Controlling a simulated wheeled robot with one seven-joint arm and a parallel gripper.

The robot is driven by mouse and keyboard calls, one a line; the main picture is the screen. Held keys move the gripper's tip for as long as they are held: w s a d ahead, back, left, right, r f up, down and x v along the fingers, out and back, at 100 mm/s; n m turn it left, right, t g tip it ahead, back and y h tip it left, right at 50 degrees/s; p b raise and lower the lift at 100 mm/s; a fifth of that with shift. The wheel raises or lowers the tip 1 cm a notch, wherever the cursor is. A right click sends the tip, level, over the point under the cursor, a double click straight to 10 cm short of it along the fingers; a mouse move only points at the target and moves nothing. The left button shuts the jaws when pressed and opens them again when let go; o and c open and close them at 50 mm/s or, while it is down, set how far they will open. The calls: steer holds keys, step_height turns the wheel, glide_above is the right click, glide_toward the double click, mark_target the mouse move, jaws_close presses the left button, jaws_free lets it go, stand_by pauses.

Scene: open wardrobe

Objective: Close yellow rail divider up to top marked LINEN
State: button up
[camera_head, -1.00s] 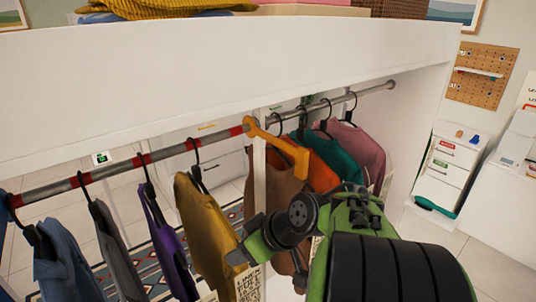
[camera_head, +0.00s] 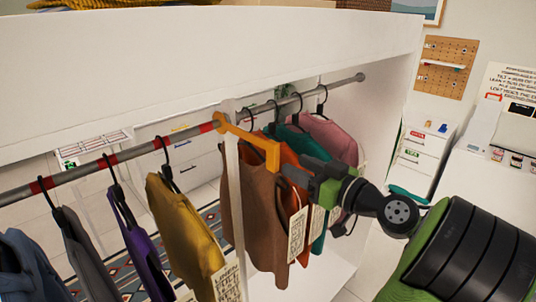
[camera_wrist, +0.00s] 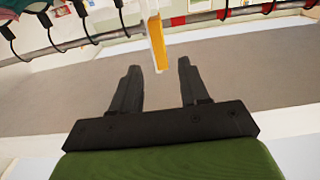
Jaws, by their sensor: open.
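The yellow rail divider (camera_head: 250,138) sits on the rail beside a red band. Its arm slopes down to the right and ends in a downward tab. A mustard top (camera_head: 180,222) hangs left of it with a gap between; its paper tag (camera_head: 226,284) reads LINEN in the earlier head view. My gripper (camera_head: 283,172) is beside the divider's tab. In the wrist view my gripper (camera_wrist: 158,78) is open, and the divider's tab (camera_wrist: 157,42) shows just beyond and between the fingertips. Contact cannot be told.
A brown top (camera_head: 245,200) and orange, teal and pink tops hang right of the divider. Purple, grey and blue garments hang at the left. A white upright (camera_head: 235,190) stands below the divider. The rail (camera_head: 85,172) carries several red bands.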

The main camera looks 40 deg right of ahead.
mark_target(268, 151)
steer(key=w+p, duration=0.2)
steer(key=w, duration=0.7)
steer(key=shift+w+a+r, duration=0.1)
steer(key=shift+w+a, duration=0.05)
steer(key=shift+w, duration=0.55)
jaws_close()
